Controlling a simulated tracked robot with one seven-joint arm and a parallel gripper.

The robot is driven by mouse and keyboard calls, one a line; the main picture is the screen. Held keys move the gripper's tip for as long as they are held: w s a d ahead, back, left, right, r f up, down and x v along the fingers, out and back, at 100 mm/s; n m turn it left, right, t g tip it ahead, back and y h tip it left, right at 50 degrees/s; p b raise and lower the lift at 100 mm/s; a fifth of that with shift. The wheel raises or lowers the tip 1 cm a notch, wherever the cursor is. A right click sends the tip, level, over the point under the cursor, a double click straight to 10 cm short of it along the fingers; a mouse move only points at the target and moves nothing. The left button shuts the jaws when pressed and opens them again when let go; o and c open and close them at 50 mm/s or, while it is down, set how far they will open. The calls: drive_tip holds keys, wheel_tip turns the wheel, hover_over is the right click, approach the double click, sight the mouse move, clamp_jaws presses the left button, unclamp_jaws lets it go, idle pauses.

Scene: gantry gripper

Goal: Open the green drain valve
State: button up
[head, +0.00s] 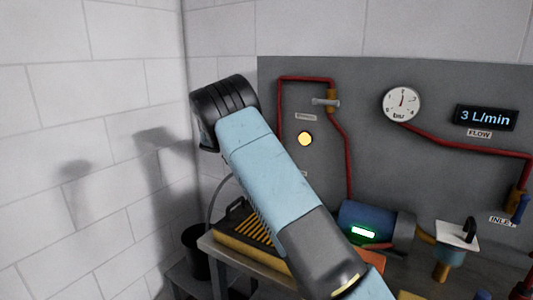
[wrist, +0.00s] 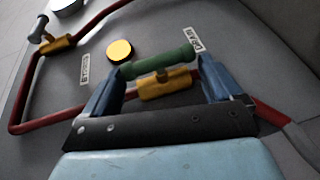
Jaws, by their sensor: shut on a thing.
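The green drain valve handle (wrist: 158,62) is in the wrist view, above its brass body (wrist: 165,86) on a red pipe. The handle lies roughly in line with the brass body. The "DRAIN" label (wrist: 199,40) is just above its right end. My gripper (wrist: 160,75) has one blue finger at each end of the handle and is shut on it lengthwise. In the head view my arm hides the drain valve and my gripper.
The grey-handled valve (head: 325,102) and yellow round light (head: 304,139) are above on the panel. A gauge (head: 401,103), a flow display (head: 485,117) reading 3 L/min and the blue inlet handle (head: 521,208) are right. A blue pump (head: 365,222) stands on the bench.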

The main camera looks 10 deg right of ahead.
drive_tip(key=o, duration=0.7)
drive_tip(key=shift+w+a+f, duration=0.1)
drive_tip(key=v, duration=1.4)
drive_tip(key=shift+f, duration=0.2)
